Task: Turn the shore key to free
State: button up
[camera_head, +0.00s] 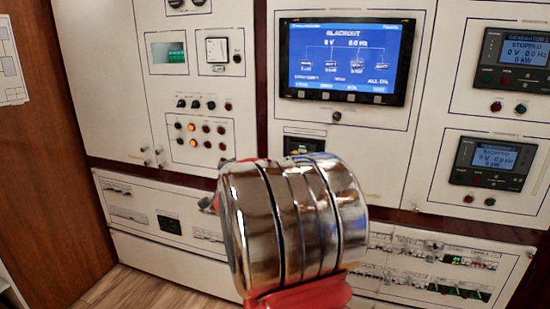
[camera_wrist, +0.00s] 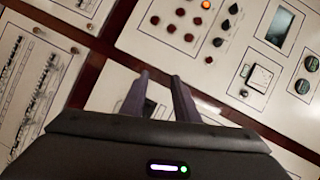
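I cannot tell for sure which control is the shore key; none has a readable label. In the head view a small dark knob (camera_head: 237,58) sits right of a square meter (camera_head: 217,50) on the left panel, and another knob (camera_head: 336,117) sits below the big screen. The meter's knob also shows in the wrist view (camera_wrist: 244,93). My gripper (camera_wrist: 161,78) shows two dark fingers with a gap between them, nothing held, in front of the panel seam. In the head view my chrome arm link hides the gripper.
The big screen (camera_head: 347,57) reads BLACKOUT. Lamps and knobs (camera_head: 205,128) fill the left panel, two lit orange. Breaker rows (camera_head: 440,262) run along the lower panels. Two generator displays (camera_head: 513,58) read STOPPED at right. My arm covers the middle.

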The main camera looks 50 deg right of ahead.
aim_at(295, 154)
jog(key=s+d+f+m+g+h, duration=0.1)
jog(key=s+d+m+g+h, duration=0.1)
jog(key=d, duration=0.6)
jog(key=s+d+f+m+g+h, duration=0.2)
jog(key=s+d+m+h, duration=0.1)
jog(key=d+m, duration=0.3)
jog(key=shift+s+d+f+g+h, duration=0.35)
jog(key=shift+s+d, duration=0.25)
jog(key=shift+d, duration=0.45)
jog(key=x, duration=1.3)
jog(key=shift+w+d, duration=0.25)
jog(key=shift+d, duration=0.05)
jog(key=shift+r, duration=0.1)
grip_shut()
